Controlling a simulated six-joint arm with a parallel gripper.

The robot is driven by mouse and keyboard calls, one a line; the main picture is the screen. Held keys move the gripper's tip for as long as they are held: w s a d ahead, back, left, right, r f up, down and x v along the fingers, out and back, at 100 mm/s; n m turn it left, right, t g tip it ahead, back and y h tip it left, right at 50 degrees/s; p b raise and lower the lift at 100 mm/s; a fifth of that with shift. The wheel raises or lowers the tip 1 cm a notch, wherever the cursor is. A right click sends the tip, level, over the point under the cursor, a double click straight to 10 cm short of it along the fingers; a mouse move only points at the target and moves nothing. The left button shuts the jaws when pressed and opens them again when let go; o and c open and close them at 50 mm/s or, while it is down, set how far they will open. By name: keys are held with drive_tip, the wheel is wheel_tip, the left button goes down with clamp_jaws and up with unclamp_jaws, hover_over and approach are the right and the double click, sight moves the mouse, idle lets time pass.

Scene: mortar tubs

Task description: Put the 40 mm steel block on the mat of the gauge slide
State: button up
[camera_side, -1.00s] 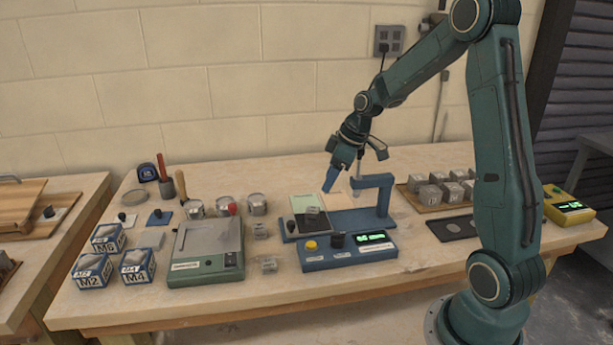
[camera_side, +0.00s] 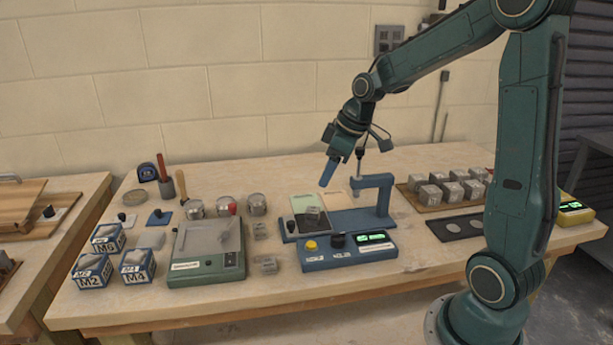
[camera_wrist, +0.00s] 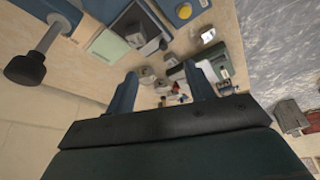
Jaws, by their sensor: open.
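A small grey steel block (camera_side: 313,215) sits on the dark mat (camera_side: 322,229) of the blue gauge slide (camera_side: 352,218), beside a pale green panel. No size mark on the block is readable. In the wrist view the block (camera_wrist: 135,39) shows on the dark mat at the upper middle. My gripper (camera_side: 335,163) is above the back of the slide, apart from the block. Its two blue fingers are spread and empty in the wrist view (camera_wrist: 160,88). In the side view one finger is hard to make out.
A blue frame arm (camera_side: 380,190) rises at the slide's right, a control box (camera_side: 346,251) stands in front. Two small blocks (camera_side: 264,266) lie left of it, near a green scale (camera_side: 206,250). A tray of several cubes (camera_side: 425,205) is at the right, boxes (camera_side: 92,271) far left.

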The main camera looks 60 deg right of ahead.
drive_tip(key=s+a+r+m, duration=0.2)
drive_tip(key=s+a, duration=0.4)
drive_tip(key=s, duration=0.4)
drive_tip(key=s+a+r+m+t+h, duration=0.1)
drive_tip(key=s+a+r, duration=0.4)
drive_tip(key=s+a, duration=0.2)
drive_tip(key=s, duration=0.2)
drive_tip(key=shift+s+r+m+t, duration=0.15)
drive_tip(key=shift+s+m+t, duration=0.15)
drive_tip(key=shift+s+m, duration=0.1)
